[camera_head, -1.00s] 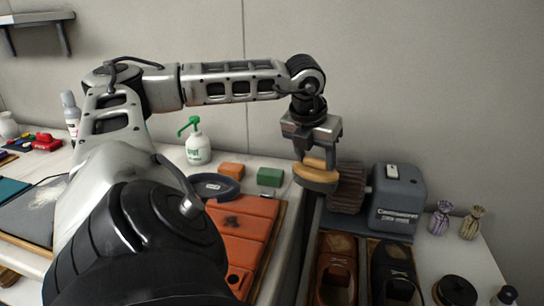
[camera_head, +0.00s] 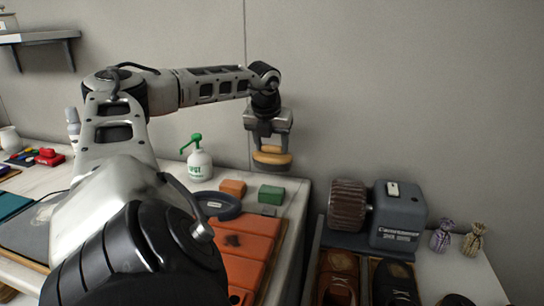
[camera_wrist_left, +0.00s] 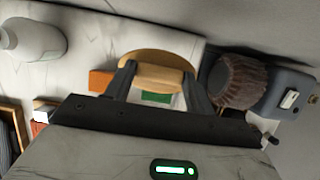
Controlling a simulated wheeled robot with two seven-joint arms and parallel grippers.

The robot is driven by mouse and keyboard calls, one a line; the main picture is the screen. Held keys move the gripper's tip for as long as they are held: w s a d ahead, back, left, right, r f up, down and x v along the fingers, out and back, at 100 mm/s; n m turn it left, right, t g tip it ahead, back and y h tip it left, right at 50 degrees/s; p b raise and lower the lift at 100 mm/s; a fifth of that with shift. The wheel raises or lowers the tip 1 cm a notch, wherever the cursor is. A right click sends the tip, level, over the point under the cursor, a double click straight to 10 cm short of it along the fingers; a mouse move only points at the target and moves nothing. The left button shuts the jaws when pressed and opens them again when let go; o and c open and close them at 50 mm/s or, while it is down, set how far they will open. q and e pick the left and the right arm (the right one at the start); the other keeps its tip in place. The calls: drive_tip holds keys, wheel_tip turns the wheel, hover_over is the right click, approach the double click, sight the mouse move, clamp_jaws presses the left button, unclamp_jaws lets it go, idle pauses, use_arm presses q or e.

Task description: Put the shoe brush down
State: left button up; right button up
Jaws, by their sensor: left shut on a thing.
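The shoe brush (camera_head: 272,158) has a tan wooden back and a darker underside. My left gripper (camera_head: 268,143) is shut on it and holds it in the air above the back right corner of the left table, near the green block (camera_head: 271,194). In the left wrist view the brush (camera_wrist_left: 155,68) lies between the two fingers of the left gripper (camera_wrist_left: 157,84), with the green block (camera_wrist_left: 156,98) showing beyond it. My right gripper is not in view.
An orange block (camera_head: 232,188), a dark round dish (camera_head: 219,205), a white pump bottle (camera_head: 199,163) and an orange leather panel (camera_head: 245,241) are on the left table. A gap separates it from the right table with the polishing machine (camera_head: 398,215) and shoes (camera_head: 338,275).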

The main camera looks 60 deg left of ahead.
sight(272, 150)
use_arm(q)
drive_tip(key=a+f, duration=0.1)
drive_tip(key=w+a+f, duration=0.1)
drive_tip(key=f, duration=0.1)
drive_tip(key=shift+w+a+f+p, duration=0.2)
drive_tip(key=shift+a+f+p, duration=0.1)
drive_tip(key=shift+a+f, duration=0.1)
drive_tip(key=shift+f, duration=1.55)
drive_tip(key=shift+f, duration=0.1)
drive_tip(key=o, duration=1)
drive_tip(key=shift+c, duration=0.2)
drive_tip(key=shift+r, duration=0.25)
drive_tip(key=v, duration=1.1)
drive_tip(key=shift+s+r+b, duration=0.2)
drive_tip(key=shift+r+b, duration=0.15)
drive_tip(key=shift+b, duration=0.05)
